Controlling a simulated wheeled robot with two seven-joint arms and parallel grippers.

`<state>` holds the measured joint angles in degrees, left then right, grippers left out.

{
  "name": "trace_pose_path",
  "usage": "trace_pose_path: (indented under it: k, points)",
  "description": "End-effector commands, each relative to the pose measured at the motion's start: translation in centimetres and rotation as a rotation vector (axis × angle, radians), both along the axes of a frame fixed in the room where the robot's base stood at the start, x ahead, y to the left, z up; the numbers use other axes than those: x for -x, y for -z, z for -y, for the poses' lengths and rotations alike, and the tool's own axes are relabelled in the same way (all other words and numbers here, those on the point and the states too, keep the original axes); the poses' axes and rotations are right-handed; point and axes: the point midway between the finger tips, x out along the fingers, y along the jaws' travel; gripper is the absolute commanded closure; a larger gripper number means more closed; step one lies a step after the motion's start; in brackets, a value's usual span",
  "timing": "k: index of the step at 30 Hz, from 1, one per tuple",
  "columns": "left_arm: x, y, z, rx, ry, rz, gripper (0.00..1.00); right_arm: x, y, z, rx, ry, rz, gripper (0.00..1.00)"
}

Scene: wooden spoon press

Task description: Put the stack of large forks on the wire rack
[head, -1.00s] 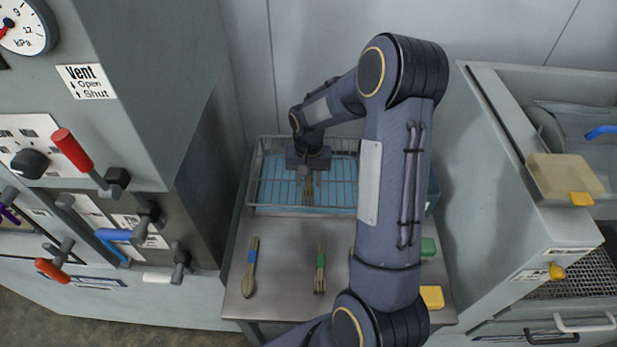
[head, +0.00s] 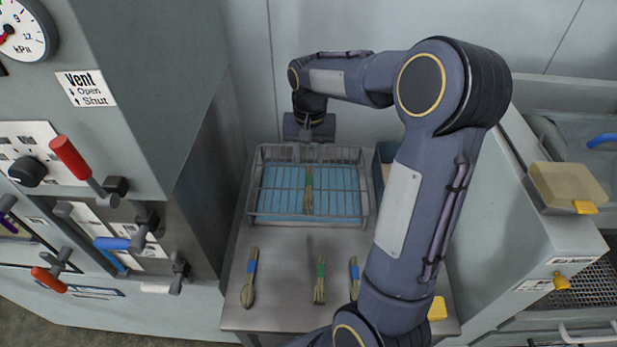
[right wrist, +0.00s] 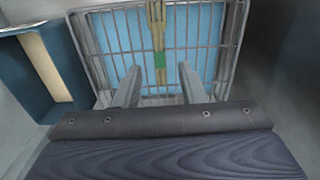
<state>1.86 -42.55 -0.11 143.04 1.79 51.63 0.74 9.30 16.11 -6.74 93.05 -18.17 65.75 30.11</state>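The stack of large forks (head: 309,190), bound with a green band, lies lengthwise on the wire rack (head: 335,203), over its blue base. In the right wrist view the stack (right wrist: 158,35) rests on the rack's bars with its tines pointing away from me. My right gripper (head: 309,138) hangs at the rack's back edge, clear of the stack. My left gripper is not in view.
On the steel table in front lie a blue-banded bundle (head: 250,278), a green-banded bundle (head: 320,280) and another blue-banded bundle (head: 354,276). A yellow block (head: 437,309) sits at the right, partly behind my arm. A dark blue bin (right wrist: 38,72) stands beside the rack.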

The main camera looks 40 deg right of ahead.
Motion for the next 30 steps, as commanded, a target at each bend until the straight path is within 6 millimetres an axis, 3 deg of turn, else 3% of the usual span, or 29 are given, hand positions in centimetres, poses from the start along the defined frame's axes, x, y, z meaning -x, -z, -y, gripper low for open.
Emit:
trace_pose_path:
  k: [5, 9, 15, 18, 23, 30]
  points:
    - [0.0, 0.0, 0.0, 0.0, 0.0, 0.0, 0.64, 4.1, -3.5, -3.3, -0.066, -0.101, 0.117, 0.63]
    - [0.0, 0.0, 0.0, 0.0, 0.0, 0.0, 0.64, 9.1, -5.5, -7.3, -0.124, -0.226, 0.247, 0.63]
    - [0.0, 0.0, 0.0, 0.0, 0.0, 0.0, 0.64, 15.8, -5.8, -12.4, -0.166, -0.392, 0.427, 0.63]
    - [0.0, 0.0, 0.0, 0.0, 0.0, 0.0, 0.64, 18.2, -5.2, -14.3, -0.174, -0.453, 0.494, 0.63]
    - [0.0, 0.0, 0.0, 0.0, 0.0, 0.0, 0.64, 20.1, -4.2, -15.9, -0.175, -0.507, 0.552, 0.63]
    - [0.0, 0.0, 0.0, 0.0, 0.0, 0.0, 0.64, 20.5, -3.9, -16.2, -0.176, -0.519, 0.563, 0.63]
